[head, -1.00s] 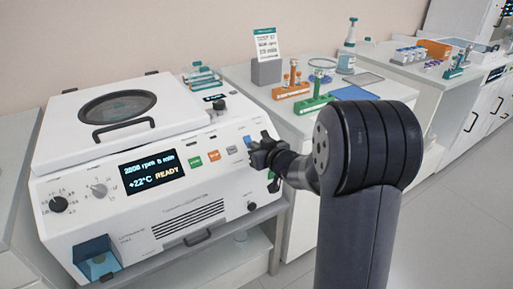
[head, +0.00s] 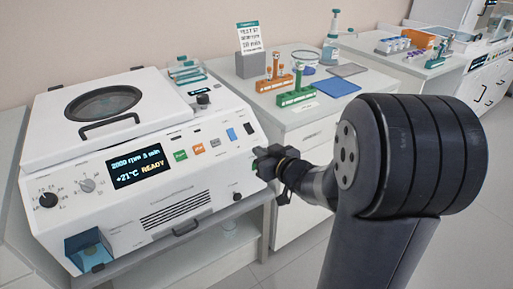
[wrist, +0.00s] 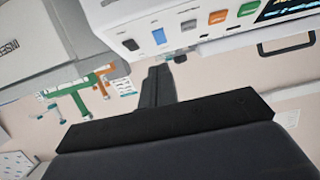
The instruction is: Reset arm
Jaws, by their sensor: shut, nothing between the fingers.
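My gripper (head: 262,165) is shut and empty. In the head view it is in front of the right end of the centrifuge's front panel, with a small gap or light contact that I cannot tell apart. The white centrifuge (head: 140,160) has its lid (head: 60,140) closed and its display (head: 138,166) reads READY and +21°C. In the wrist view my gripper (wrist: 160,72) shows as a dark shape below the panel's blue switch (wrist: 158,37) and the orange button (wrist: 217,18).
On the counter to the right stand an orange tube rack (head: 274,83), a green tube rack (head: 296,97), a sign on a grey block (head: 250,65), a blue pad (head: 337,87) and a wash bottle (head: 331,50). Open floor (head: 480,235) lies at the right.

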